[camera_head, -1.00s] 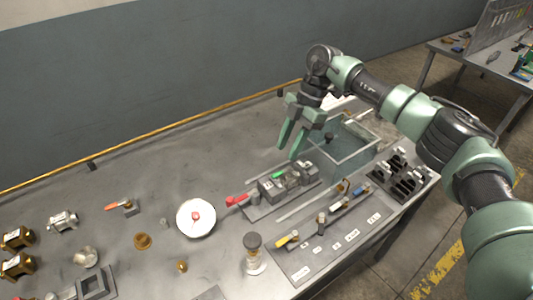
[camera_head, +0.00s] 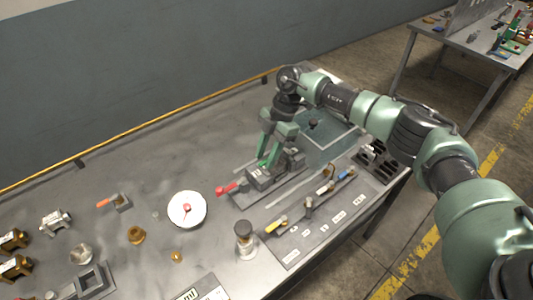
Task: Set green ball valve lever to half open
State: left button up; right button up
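A dark valve block (camera_head: 260,179) sits on a grey base plate on the bench, with a red lever (camera_head: 227,189) sticking out at its left end. My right gripper (camera_head: 268,162) points down with its green fingertips at the top of this block, where the green lever was visible earlier. The fingers now cover that lever, and I cannot make it out apart from them or tell its angle. A small gap shows between the fingers, but whether they grip the lever is unclear. My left gripper is not in view.
A labelled panel with small levers (camera_head: 292,254) lies in front.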

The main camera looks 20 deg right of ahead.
grip_shut()
pick_arm(q)
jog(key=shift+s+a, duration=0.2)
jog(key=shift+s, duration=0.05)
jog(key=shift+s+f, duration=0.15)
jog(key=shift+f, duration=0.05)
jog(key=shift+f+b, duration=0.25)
jog(key=shift+b, duration=0.15)
pick_arm(e)
jog(key=shift+s+n, duration=0.1)
jog(key=shift+n, duration=0.5)
jog(key=n, duration=0.1)
jog(key=n+g+b, duration=0.1)
jog(key=n+h+b, duration=0.1)
jog(key=shift+s+d+f+g, duration=0.15)
jog(key=shift+s+d+g, duration=0.15)
jog(key=shift+s, duration=0.1)
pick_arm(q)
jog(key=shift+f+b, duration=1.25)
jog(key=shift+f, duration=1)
pick_arm(e)
jog(key=shift+s+d+n+g+h, duration=0.15)
jog(key=shift+n+h, duration=0.1)
jog(key=shift+n, duration=0.5)
jog(key=shift+s+d+n+g+h, duration=0.1)
jog(key=shift+d+n+g+h, duration=0.1)
jog(key=shift+n, duration=0.6)
jog(key=shift+s+d+n+g+h, duration=0.15)
jog(key=shift+n+h, duration=0.1)
jog(key=shift+n, duration=0.5)
